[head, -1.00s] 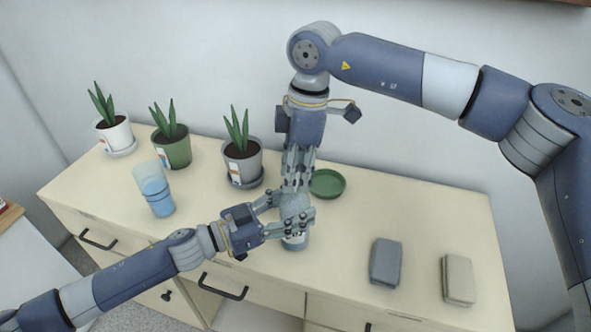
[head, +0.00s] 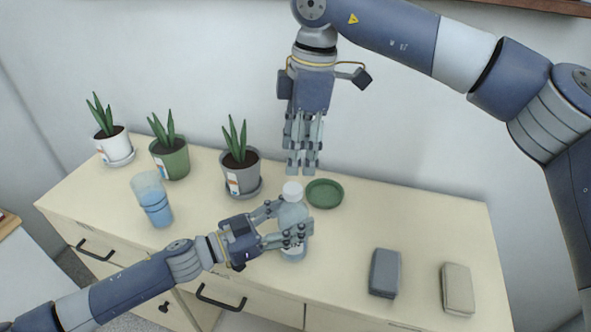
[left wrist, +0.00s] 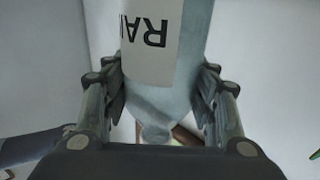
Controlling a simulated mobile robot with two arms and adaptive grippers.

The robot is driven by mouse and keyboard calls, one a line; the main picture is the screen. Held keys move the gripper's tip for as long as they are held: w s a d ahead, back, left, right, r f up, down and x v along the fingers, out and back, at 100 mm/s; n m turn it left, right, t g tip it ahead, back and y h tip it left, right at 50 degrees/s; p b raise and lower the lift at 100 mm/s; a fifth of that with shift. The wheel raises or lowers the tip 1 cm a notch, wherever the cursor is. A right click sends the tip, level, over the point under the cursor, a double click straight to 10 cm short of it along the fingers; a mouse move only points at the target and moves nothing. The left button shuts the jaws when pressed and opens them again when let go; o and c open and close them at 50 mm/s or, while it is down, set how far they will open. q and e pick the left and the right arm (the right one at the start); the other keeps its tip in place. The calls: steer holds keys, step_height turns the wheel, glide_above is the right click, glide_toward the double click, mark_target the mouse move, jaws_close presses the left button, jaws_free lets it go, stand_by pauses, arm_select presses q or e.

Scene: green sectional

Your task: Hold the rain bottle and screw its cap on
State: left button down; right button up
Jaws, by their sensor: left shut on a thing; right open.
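The rain bottle (head: 294,215), pale blue-grey and translucent, stands upright near the front edge of the cabinet top. My left gripper (head: 289,223) is shut around its upper body. In the left wrist view the bottle (left wrist: 185,85) shows between the fingers, with part of a white label in dark letters. A white cap (head: 292,190) sits on top of the bottle; I cannot tell how tightly it is seated. My right gripper (head: 302,171) points down just above and slightly behind the cap, open, empty and apart from it.
A green dish (head: 325,193) lies right behind the bottle. A grey pot (head: 240,177), a green pot (head: 171,160) and a white pot (head: 113,148) hold plants at the back left. A blue tumbler (head: 153,202) stands left. A grey block (head: 384,273) and a beige block (head: 457,288) lie right.

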steer(key=r, duration=0.4)
steer(key=shift+d+r, duration=0.1)
steer(key=shift+d, duration=0.15)
arm_select(q)
steer(key=c, duration=0.6)
jaws_free()
steer(key=shift+o, duration=0.2)
steer(key=v, duration=1.2)
